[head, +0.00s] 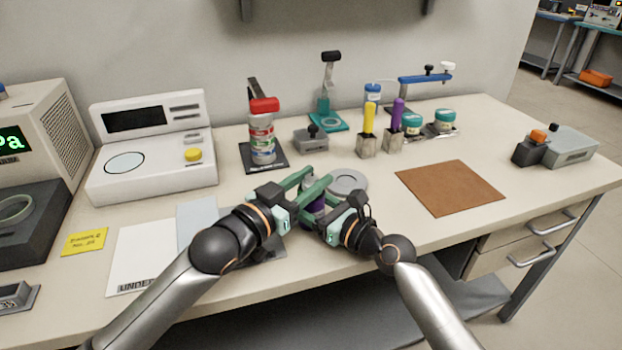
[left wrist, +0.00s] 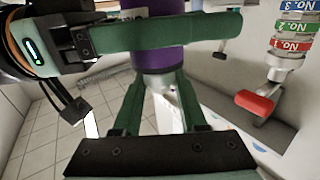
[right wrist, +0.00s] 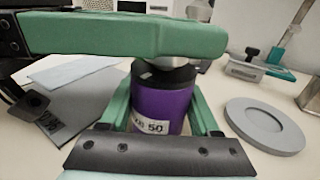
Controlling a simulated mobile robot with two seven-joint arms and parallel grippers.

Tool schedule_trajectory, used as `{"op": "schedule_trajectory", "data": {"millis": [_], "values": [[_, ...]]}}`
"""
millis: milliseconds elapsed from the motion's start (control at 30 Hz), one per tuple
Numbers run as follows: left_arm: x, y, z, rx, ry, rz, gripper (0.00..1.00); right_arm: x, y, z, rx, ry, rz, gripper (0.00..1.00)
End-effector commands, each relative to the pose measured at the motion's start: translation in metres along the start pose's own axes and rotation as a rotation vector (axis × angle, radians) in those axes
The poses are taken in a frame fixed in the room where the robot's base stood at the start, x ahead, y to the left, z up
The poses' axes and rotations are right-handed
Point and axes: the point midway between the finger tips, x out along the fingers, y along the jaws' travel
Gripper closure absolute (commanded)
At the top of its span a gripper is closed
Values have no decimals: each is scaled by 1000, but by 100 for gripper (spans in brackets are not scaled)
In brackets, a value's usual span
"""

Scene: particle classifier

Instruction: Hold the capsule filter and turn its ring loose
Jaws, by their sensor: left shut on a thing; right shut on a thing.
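The capsule filter (right wrist: 162,98) is a purple cylinder with a dark upper band and a white label ending in "50". In the head view its purple body (head: 314,207) shows between my two grippers, mostly hidden by them. My right gripper (head: 322,190) is also shut on the filter; one green finger crosses above the purple body in the right wrist view. The ring itself cannot be told clearly.
A round grey dish (head: 347,182) lies just behind the grippers. A brown mat (head: 450,188) lies to the right. A stack with a red cap (head: 262,130) stands on a dark base behind. White sheets (head: 140,255) lie at the left.

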Motion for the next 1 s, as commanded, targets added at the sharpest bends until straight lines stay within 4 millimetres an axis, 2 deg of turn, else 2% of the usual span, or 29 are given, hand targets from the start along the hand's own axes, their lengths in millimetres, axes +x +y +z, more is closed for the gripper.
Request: {"op": "schedule_trajectory", "data": {"millis": [33, 67, 333, 667, 867, 1000], "values": [[0, 10, -2, -9, 9, 21, 100, 2, 3, -1, 2, 3, 6, 100], [0, 10, -2, -9, 9, 21, 57, 2, 3, -1, 2, 3, 6, 100], [0, 7, -2, -4, 6, 14, 28, 1, 2, -1, 1, 3, 5, 100], [-4, 4, 0, -1, 2, 8, 28, 0, 1, -1, 1, 3, 2, 100], [-32, 3, 1, 0, 0, 7, 28, 0, 0, -2, 1, 3, 0, 100], [-61, 4, 1, 0, 0, 9, 28, 0, 0, -2, 0, 3, 0, 100]]}}
